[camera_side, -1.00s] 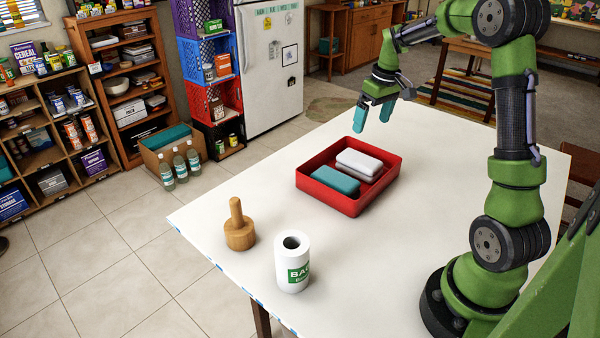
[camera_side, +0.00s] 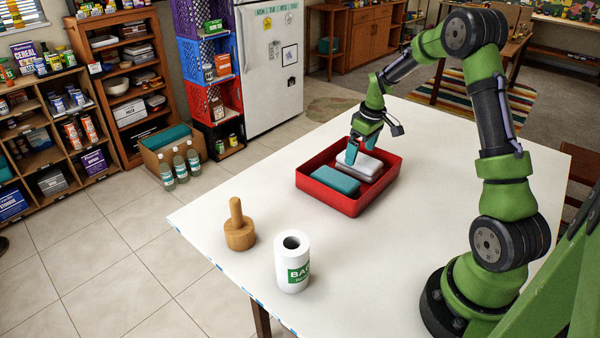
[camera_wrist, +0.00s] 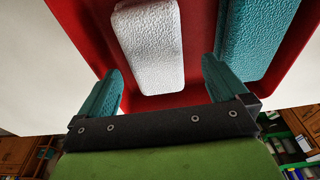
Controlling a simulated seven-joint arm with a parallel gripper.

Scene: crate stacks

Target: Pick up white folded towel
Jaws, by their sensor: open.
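A white folded towel (camera_side: 366,165) lies in the right part of a red tray (camera_side: 339,203) on the table, on top of a greyish folded cloth. A teal folded cloth (camera_side: 335,181) lies beside it in the same tray. My gripper (camera_side: 361,152) is open, with its teal fingertips low over the towel in the side view. In the wrist view the white towel (camera_wrist: 148,45) lies ahead of and between the two fingers of my gripper (camera_wrist: 167,85). The teal cloth (camera_wrist: 250,35) is to the right, partly behind the right finger. Contact with the towel cannot be told.
A wooden pestle-like tool (camera_side: 239,230) and a white labelled canister (camera_side: 292,268) stand on the white table (camera_side: 440,150) in front of the tray. The tray's raised rim surrounds the cloths. The table around the tray is mostly clear.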

